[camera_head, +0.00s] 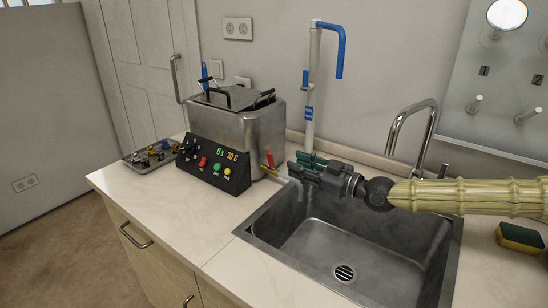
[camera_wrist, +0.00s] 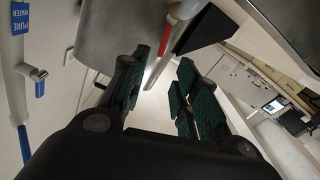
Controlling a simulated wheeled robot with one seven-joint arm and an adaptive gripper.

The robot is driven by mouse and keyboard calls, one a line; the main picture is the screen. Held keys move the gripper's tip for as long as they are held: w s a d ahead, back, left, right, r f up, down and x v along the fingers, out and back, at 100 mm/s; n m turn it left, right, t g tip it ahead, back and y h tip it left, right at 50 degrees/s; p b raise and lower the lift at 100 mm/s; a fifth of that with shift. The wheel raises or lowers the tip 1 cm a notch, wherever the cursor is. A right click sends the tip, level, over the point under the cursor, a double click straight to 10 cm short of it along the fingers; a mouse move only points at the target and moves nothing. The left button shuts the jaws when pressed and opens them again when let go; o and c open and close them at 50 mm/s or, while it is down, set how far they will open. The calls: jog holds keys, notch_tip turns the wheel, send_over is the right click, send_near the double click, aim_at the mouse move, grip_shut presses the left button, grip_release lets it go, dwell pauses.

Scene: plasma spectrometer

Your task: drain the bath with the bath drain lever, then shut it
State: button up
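The metal bath (camera_head: 262,130) stands on the counter left of the sink, with a lid on top. Its red drain lever (camera_head: 269,159) sits at the lower right side by a brass fitting and points roughly upward. A grey drain pipe (camera_head: 297,184) runs from there and bends down over the sink edge. My gripper (camera_head: 295,166) is just right of the lever, its green-padded fingers pointing at the bath. In the wrist view the gripper (camera_wrist: 155,88) is open and empty; the red lever (camera_wrist: 166,36) shows beyond the fingertips, beside the pipe. No contact is visible. Water flow cannot be told.
The sink (camera_head: 325,245) lies below my arm, with a chrome faucet (camera_head: 427,115) behind it. A white and blue pure-water pipe (camera_head: 312,80) stands behind my gripper. A sponge (camera_head: 520,238) lies at right, and a tray of small items (camera_head: 150,158) at left.

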aim_at(271, 162)
jog(key=shift+p+x, duration=0.65)
jog(key=shift+x, duration=3.55)
jog(key=shift+c, duration=0.2)
grip_shut()
